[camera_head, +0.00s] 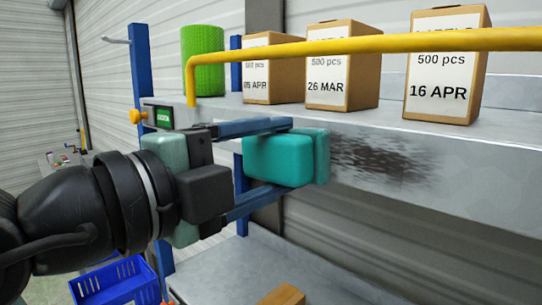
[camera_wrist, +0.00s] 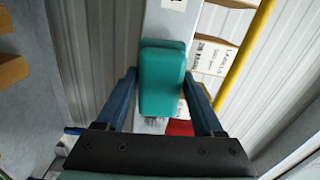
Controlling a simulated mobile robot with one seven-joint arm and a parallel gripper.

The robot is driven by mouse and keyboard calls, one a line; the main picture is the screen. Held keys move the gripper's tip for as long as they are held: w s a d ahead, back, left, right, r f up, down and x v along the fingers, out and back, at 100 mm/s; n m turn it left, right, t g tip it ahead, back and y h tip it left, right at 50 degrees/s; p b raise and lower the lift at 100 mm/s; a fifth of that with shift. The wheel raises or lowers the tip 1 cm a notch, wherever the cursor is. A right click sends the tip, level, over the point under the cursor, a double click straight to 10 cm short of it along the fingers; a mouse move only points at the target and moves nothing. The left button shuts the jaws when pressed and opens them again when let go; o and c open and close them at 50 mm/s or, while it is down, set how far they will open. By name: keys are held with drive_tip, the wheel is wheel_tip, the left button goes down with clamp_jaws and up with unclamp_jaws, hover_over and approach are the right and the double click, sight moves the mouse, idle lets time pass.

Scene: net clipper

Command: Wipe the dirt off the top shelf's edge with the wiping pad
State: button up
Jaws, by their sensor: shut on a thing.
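The teal wiping pad (camera_head: 278,160) is in my gripper (camera_head: 268,162), between its two blue fingers. The pad is in front of the top shelf's edge (camera_head: 480,198), at the left end of the dark dirt smear (camera_head: 385,160). I cannot tell whether its face touches the edge. The smear stretches to the right of the pad; any part behind the pad is hidden. In the wrist view the pad (camera_wrist: 162,80) sits between the fingers over the grey shelf edge, with a small dark patch showing just beyond the pad's lower end.
A yellow rail (camera_head: 400,43) runs above the shelf front. Behind it stand three labelled cartons (camera_head: 340,65) and a green cylinder (camera_head: 203,65). A blue upright (camera_head: 142,75) is at the left. Below are a lower shelf (camera_head: 235,270) and a blue crate (camera_head: 118,285).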

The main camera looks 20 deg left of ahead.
sight(293, 169)
drive_tip(key=shift+x, duration=0.95)
drive_tip(key=shift+s+d+b, duration=0.35)
drive_tip(key=shift+d+b, duration=0.05)
drive_tip(key=shift+d, duration=0.45)
drive_tip(key=shift+s+d+b, duration=0.35)
drive_tip(key=shift+d, duration=0.5)
drive_tip(key=shift+s+d, duration=0.25)
drive_tip(key=shift+d, duration=0.8)
drive_tip(key=shift+s+d+b, duration=0.2)
drive_tip(key=shift+s+d, duration=0.3)
drive_tip(key=shift+d, duration=0.8)
drive_tip(key=shift+s+d+b, duration=0.15)
drive_tip(key=shift+s+d, duration=0.3)
drive_tip(key=shift+d, duration=0.85)
drive_tip(key=shift+s+d+b, duration=0.2)
drive_tip(key=shift+s+d, duration=0.3)
drive_tip(key=shift+d, duration=0.8)
drive_tip(key=shift+a, duration=0.15)
drive_tip(key=shift+w+a+b, duration=0.35)
drive_tip(key=shift+w+a, duration=0.45)
drive_tip(key=shift+a, duration=1.35)
drive_tip(key=shift+w+a+b, duration=0.4)
drive_tip(key=shift+w+a, duration=0.45)
drive_tip(key=shift+a, duration=1.3)
drive_tip(key=shift+w+a+b, duration=0.35)
drive_tip(key=shift+w+a, duration=0.45)
drive_tip(key=shift+a, duration=1.4)
